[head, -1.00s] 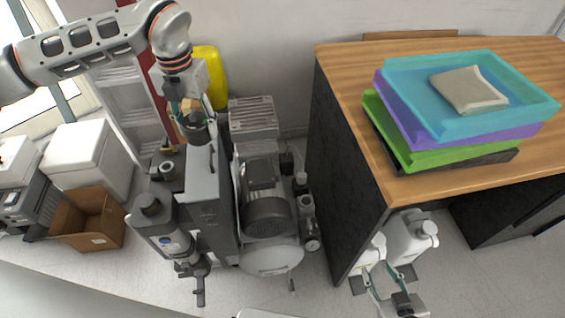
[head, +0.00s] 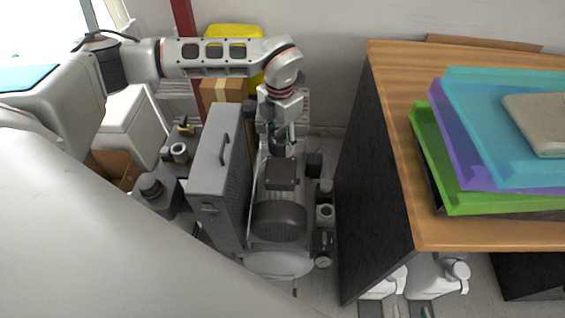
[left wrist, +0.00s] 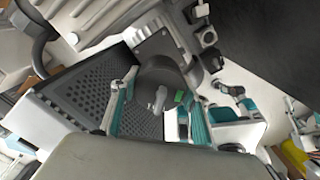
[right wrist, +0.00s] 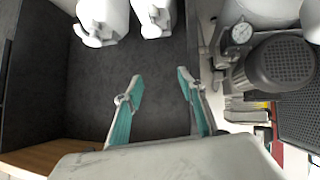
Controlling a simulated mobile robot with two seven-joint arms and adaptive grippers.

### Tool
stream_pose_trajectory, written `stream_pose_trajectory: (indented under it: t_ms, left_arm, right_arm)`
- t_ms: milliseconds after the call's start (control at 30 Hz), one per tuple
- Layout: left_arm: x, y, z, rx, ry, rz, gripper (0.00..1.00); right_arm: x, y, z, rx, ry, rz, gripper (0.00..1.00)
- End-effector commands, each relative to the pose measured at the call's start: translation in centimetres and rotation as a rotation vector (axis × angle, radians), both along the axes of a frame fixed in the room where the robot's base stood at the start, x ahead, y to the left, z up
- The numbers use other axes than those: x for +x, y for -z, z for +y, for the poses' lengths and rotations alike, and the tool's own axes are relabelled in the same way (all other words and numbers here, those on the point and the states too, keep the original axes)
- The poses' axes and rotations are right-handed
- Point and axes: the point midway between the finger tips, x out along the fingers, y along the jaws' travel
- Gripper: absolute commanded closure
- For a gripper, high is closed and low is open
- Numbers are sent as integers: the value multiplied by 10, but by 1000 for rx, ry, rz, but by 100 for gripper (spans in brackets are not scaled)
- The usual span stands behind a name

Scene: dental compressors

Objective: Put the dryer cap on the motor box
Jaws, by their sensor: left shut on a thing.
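The dryer cap (head: 277,147) is a dark round piece held in my left gripper (head: 278,136). It hangs just above the far side of the motor box (head: 281,174), a dark box on top of the ribbed motor. In the left wrist view the cap (left wrist: 160,74) sits between the teal fingers and covers part of what lies beneath. I cannot tell whether it touches the box.
The tall grey dryer cabinet (head: 218,180) stands close left of the motor (head: 279,220). The wooden desk (head: 395,110) with stacked trays (head: 470,170) is at the right. White jugs (right wrist: 103,18) stand by its dark panel. A pressure gauge (right wrist: 242,33) juts out near the motor.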

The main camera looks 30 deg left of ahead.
Motion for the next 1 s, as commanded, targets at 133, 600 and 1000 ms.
stream_pose_trajectory:
  t_ms: [133, 600, 1000]
  left_arm:
    - [-1, 34, 0, -1, 0, 4, 79]
    - [-2, 81, 0, 0, -1, 6, 79]
    - [0, 104, 0, -1, -1, -2, 79]
  right_arm:
    - [-1, 7, -2, -8, 1, 7, 60]
    - [1, 12, -4, -11, 1, 2, 60]
    - [14, -1, -1, -5, -3, -31, 60]
